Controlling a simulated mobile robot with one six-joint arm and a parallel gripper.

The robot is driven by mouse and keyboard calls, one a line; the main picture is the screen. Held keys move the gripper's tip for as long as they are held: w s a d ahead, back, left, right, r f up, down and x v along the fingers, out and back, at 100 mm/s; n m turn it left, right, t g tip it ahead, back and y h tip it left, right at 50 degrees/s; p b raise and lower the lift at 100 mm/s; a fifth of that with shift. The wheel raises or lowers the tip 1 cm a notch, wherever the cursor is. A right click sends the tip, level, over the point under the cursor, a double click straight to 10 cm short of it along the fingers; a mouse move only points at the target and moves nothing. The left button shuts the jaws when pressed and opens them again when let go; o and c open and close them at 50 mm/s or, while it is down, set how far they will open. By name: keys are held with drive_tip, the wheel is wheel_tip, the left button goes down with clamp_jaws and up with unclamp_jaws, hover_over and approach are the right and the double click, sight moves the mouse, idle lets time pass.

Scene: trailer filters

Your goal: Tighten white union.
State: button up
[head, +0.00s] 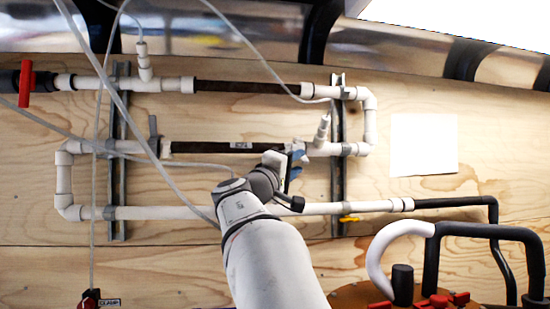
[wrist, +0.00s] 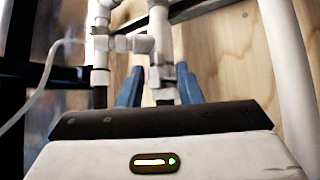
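A white union (wrist: 162,76) sits on the white pipe run in the wrist view, between the two blue fingers of my gripper (wrist: 158,68). The fingers stand on either side of it. A narrow gap shows at the left finger; I cannot tell whether the right finger touches. In the head view my gripper (head: 298,157) is at the right end of the middle dark filter tube (head: 215,147), beside a white tee (head: 319,150). My wrist hides most of the union there.
An upper dark tube (head: 247,88) and a lower white pipe (head: 330,208) run across the plywood wall. Metal struts (head: 338,190) hold the pipes. Thin white hoses (head: 166,180) hang across the left side. A black-and-white bent pipe (head: 400,232) stands at lower right.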

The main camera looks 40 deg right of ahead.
sight(301, 161)
drive_tip(key=p+x, duration=0.1)
drive_tip(key=x, duration=0.3)
drive_tip(key=shift+d, duration=0.1)
drive_tip(key=shift+c, duration=0.4)
clamp_jaws()
